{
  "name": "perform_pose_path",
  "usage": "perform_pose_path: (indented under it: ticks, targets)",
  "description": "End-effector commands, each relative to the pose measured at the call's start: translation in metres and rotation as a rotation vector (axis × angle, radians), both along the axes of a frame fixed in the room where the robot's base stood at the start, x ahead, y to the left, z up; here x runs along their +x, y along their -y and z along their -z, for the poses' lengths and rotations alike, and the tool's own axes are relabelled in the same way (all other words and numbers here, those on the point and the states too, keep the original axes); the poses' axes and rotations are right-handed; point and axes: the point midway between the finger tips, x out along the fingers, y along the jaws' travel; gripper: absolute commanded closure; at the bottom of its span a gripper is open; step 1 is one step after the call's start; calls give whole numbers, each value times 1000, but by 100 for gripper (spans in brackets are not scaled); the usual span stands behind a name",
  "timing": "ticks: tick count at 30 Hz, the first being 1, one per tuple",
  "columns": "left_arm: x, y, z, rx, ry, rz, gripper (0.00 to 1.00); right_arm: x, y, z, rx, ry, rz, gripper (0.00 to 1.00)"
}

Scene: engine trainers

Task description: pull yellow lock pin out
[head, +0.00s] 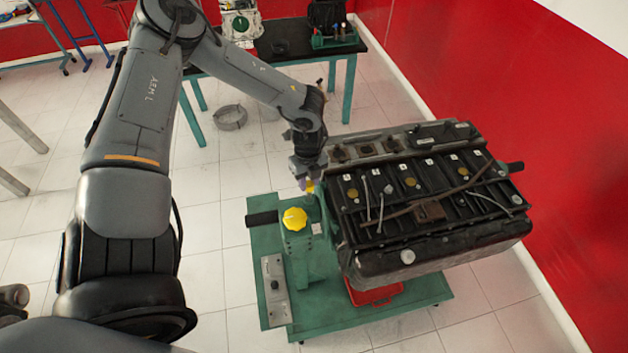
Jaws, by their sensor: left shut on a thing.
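My left gripper (304,182) reaches down from above to the top of the green engine stand, at the left end of the engine. It is shut on the yellow lock pin (310,187), of which only a small yellow bit shows beside the fingers. The fingers hide the rest, so I cannot tell how far the pin sits in its hole. A larger round yellow knob (294,219) is on the stand just below and left of the gripper. My right gripper is not in view.
The large black engine (430,195) is mounted on the green stand (310,255), right of my gripper. A black handle (262,218) sticks out left. A red tray (375,294) lies under the engine. A dark-topped table (290,45) stands behind.

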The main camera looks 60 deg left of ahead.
Motion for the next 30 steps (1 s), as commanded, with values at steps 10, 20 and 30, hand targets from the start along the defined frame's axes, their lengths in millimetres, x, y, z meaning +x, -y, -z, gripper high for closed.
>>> perform_pose_path:
  ticks: [10,20,30]
  targets:
    - [1,3,-4,-4,0,6,42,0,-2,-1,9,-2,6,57]
    - [2,2,-4,-4,1,4,42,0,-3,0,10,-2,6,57]
    - [3,2,-36,-5,6,5,42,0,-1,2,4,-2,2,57]
